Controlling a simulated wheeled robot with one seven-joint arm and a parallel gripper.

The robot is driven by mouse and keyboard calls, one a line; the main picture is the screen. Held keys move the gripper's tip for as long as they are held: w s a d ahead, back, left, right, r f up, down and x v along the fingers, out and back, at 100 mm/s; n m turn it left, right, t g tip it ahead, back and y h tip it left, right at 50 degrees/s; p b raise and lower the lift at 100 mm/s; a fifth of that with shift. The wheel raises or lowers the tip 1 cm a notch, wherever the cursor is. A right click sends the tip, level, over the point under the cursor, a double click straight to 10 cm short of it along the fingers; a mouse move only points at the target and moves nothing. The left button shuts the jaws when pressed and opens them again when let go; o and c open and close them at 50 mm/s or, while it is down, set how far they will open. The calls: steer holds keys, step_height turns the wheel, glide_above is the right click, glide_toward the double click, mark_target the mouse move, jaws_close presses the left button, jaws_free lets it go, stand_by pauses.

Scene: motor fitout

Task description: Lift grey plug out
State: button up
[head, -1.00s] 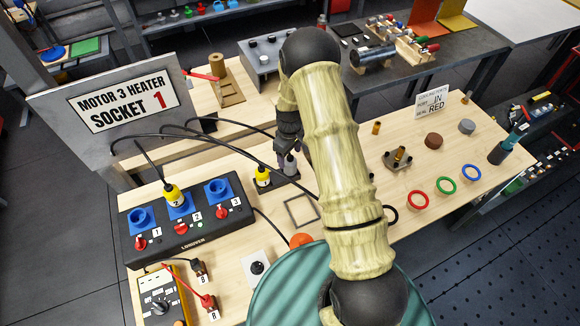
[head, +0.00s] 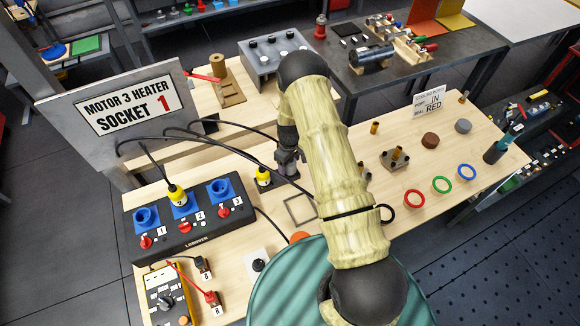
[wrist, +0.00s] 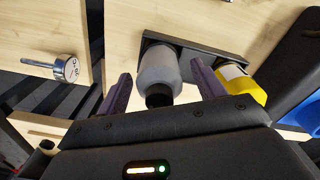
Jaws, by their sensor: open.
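The grey plug (wrist: 158,72) stands in a dark holder (wrist: 205,57) in the wrist view, its black end towards my gripper. My gripper (wrist: 165,88) is open, with one purple finger on each side of the plug. A gap shows on the plug's left; on its right the finger is close, and I cannot tell if it touches. In the head view my gripper (head: 288,160) is at the holder and mostly hides the grey plug. The yellow plug (wrist: 238,84) sits in the same holder, just right of the right finger; it also shows in the head view (head: 263,177).
A black box with blue sockets (head: 190,222) stands left, with another yellow plug (head: 175,193) in its middle socket. A sign reads "MOTOR 3 HEATER SOCKET 1" (head: 122,108). Black cables (head: 225,142) arch near my gripper. Coloured rings (head: 442,185) lie to the right.

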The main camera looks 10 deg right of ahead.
steer(key=c, duration=1.2)
steer(key=shift+o, duration=0.2)
steer(key=shift+r, duration=0.15)
step_height(320, 180, up, 10)
steer(key=b, duration=0.4)
